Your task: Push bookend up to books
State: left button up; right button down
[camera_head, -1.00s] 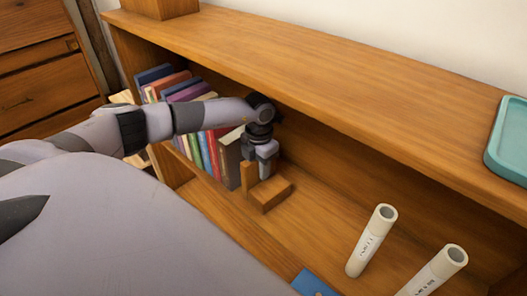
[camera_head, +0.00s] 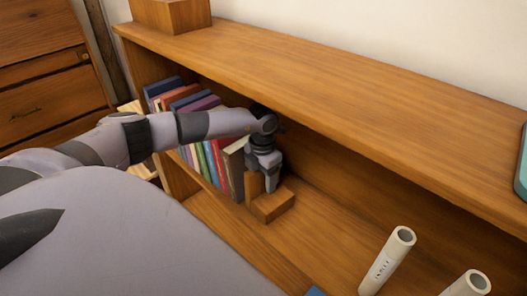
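The wooden L-shaped bookend (camera_head: 272,207) stands on the lower shelf, its upright plate toward the books and its foot pointing right. The row of books (camera_head: 208,160) is to its left, several leaning, with a dark brown book (camera_head: 235,172) at the near end. The plate is close beside this book; I cannot tell if they touch. My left gripper (camera_head: 270,184) points down over the foot, on the plate's right side, at or very near the plate. Its fingers are too small to tell open from shut. My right gripper is not in view.
The shelf top (camera_head: 330,85) overhangs the bookend and books. Two pale tubes (camera_head: 387,262) (camera_head: 467,286) stand at the lower right. A teal tray (camera_head: 522,165) sits on top at the right edge. The shelf floor right of the bookend is clear up to the tubes.

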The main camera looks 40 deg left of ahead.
pick_arm(q)
jog(key=shift+a+r, duration=0.15)
jog(key=shift+a, duration=0.55)
jog(key=shift+r, duration=0.3)
jog(key=r, duration=0.2)
jog(key=r+p, duration=0.1)
jog(key=r, duration=0.3)
jog(key=shift+d, duration=0.35)
jog(key=shift+d+r, duration=0.1)
jog(key=shift+r, duration=0.15)
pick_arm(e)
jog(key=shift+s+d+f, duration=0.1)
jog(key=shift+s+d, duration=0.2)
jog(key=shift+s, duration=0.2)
pick_arm(q)
jog(key=shift+d+f, duration=0.1)
jog(key=shift+d, duration=0.1)
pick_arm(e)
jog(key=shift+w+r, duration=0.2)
